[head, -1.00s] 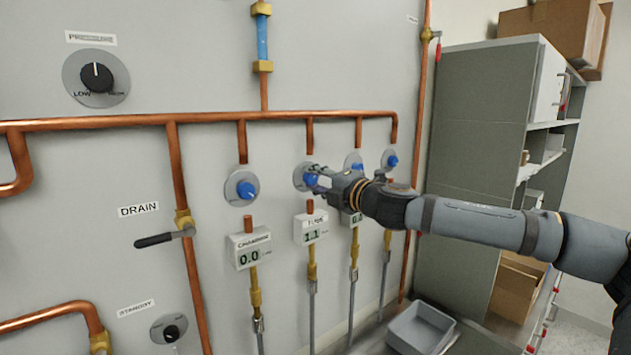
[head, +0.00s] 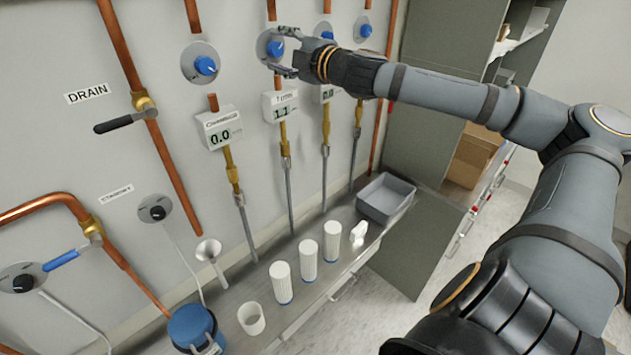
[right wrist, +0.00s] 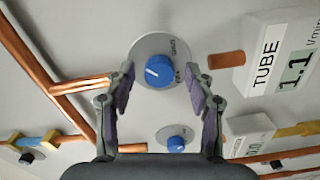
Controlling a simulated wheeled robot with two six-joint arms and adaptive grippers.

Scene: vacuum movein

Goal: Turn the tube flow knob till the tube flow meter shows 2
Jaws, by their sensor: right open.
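The tube flow knob (head: 275,48) is a blue knob on a round grey plate, on the wall above the tube flow meter (head: 280,106). The meter is a white box reading 1.1. My right gripper (head: 284,52) is open at the knob, with its fingers spread. In the right wrist view the knob (right wrist: 159,72) appears between the fingertips of my right gripper (right wrist: 161,75), with gaps on both sides. The meter's TUBE label and 1.1 also show there (right wrist: 283,75). My left gripper is not in view.
Another blue knob (head: 205,66) sits to the left, above a meter (head: 219,128) reading 0.0. More blue knobs (head: 362,28) are to the right. Copper pipes run along the wall. A counter below holds white cylinders (head: 281,282) and a grey bin (head: 385,198).

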